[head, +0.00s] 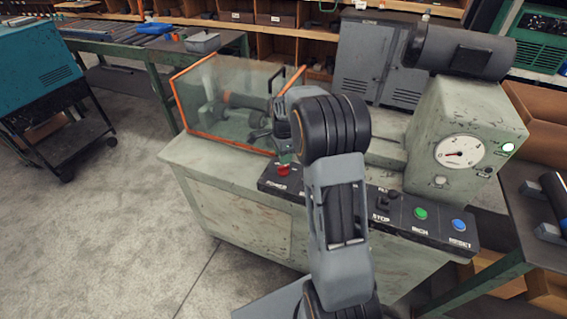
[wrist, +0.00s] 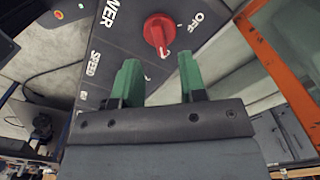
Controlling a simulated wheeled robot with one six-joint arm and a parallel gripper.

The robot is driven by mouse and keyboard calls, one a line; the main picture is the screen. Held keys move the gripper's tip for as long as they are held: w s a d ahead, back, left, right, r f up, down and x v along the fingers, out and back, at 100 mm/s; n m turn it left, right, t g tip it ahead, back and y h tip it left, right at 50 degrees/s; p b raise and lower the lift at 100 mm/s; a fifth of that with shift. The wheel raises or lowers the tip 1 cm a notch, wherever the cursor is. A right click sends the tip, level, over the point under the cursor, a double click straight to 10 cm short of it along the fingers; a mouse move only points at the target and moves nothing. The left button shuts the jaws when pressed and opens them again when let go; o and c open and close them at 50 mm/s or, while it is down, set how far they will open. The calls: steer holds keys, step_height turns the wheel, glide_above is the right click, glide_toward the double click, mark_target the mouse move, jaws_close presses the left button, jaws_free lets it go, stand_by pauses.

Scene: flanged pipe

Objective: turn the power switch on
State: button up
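The red power switch knob (head: 283,170) sits at the left end of the dark control panel (head: 440,226). In the wrist view the red knob (wrist: 160,30) is a round knob with a raised grip, beside the words POWER and OFF. I cannot tell for sure which way its pointer is set. My gripper (wrist: 160,60) has two green fingers, open and empty. The knob lies just beyond the fingertips, within the width of the gap. In the head view my gripper (head: 285,155) is close above the knob and partly hidden by my wrist.
A clear guard box with an orange frame (head: 222,144) stands behind the knob. A green button (head: 420,213) and a blue button (head: 459,225) are farther right on the panel. A gauge housing (head: 465,130) rises at the right.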

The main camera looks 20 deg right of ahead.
mark_target(284, 173)
step_height(284, 173, up, 9)
stand_by(0.3)
steer(key=shift+f, duration=0.1)
stand_by(0.4)
steer(key=s+a+n+t, duration=0.1)
steer(key=s+a+n, duration=0.2)
steer(key=s+n, duration=0.3)
steer(key=s+a+r+n+t, duration=0.1)
steer(key=s+a+n, duration=0.3)
steer(key=s+n, duration=0.2)
steer(key=s+a+r+n+t+p, duration=0.1)
steer(key=s+a+n, duration=0.3)
steer(key=s, duration=0.6)
steer(key=shift+n+t, duration=0.3)
steer(key=shift+n, duration=1.1)
steer(key=shift+s, duration=0.1)
